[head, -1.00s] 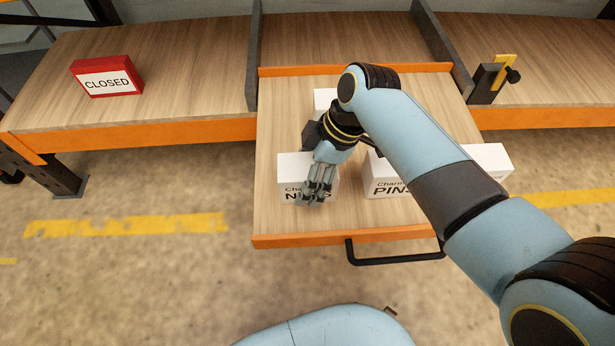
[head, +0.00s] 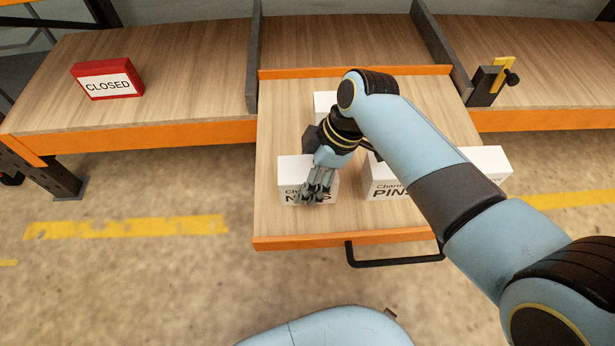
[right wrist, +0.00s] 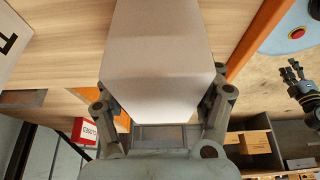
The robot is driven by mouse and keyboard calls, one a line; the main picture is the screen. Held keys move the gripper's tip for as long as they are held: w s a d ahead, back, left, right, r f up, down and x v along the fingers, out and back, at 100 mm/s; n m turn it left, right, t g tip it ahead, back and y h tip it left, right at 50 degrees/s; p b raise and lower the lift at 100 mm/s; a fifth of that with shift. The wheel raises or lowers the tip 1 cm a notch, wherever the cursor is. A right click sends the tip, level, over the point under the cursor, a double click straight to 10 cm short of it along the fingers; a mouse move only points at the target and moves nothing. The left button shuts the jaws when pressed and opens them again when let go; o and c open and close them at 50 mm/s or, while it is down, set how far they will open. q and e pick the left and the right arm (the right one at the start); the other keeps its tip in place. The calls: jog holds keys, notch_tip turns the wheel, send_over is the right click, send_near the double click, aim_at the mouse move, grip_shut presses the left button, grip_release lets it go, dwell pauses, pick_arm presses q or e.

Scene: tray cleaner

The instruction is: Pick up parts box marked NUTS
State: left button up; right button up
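The white parts box marked NUTS (head: 290,172) sits on the pulled-out wooden tray (head: 290,225), at its front left. My right gripper (head: 318,190) is at this box, its fingers covering part of the label. In the right wrist view, a white box (right wrist: 160,60) fills the space between the fingers of the right gripper (right wrist: 162,105), one finger along each side. I cannot tell whether they press on it. My left gripper does not show in the head view; a small dark gripper (right wrist: 300,85) at the wrist view's right edge may be it.
A white box marked PINS (head: 382,180) stands to the right, partly behind my arm. Another white box (head: 323,102) stands behind. The tray has an orange rim and a black handle (head: 395,260). A red CLOSED sign (head: 107,79) is on the left shelf.

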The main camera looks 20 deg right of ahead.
jog(key=c, duration=1)
jog(key=shift+r, duration=0.1)
